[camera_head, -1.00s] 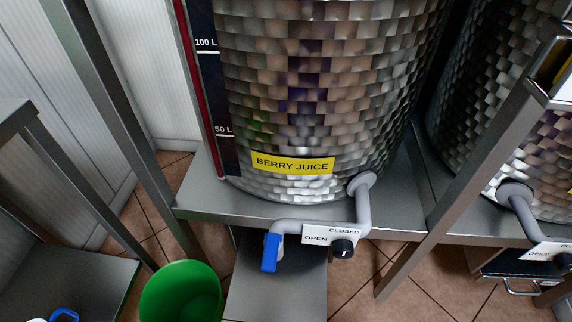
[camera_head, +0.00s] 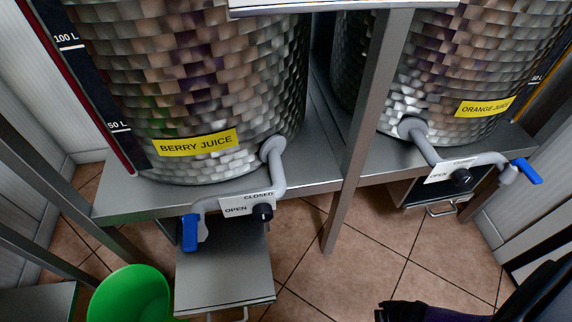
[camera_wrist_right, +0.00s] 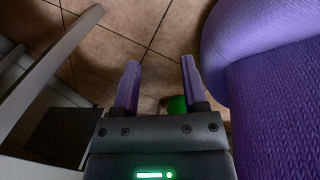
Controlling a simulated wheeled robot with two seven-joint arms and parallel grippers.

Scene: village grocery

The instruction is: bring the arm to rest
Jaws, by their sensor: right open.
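My right gripper (camera_wrist_right: 160,72) shows in the right wrist view. Its two fingers are apart, with nothing held between them. Tiled floor lies beyond the fingertips. A small piece of something green (camera_wrist_right: 177,104) shows behind the right finger, too little of it to identify. A large purple, knit-textured surface (camera_wrist_right: 270,100) fills the right side of that view, close beside the gripper; I cannot tell whether they touch. My left gripper does not show in either view.
Metal tanks labelled berry juice (camera_head: 195,145) and orange juice (camera_head: 485,107) stand on steel stands, their taps projecting forward. A green bucket (camera_head: 130,295) is at lower left. A dark, partly purple object (camera_head: 440,312) is at lower right. Tiled floor (camera_head: 345,270) is clear between.

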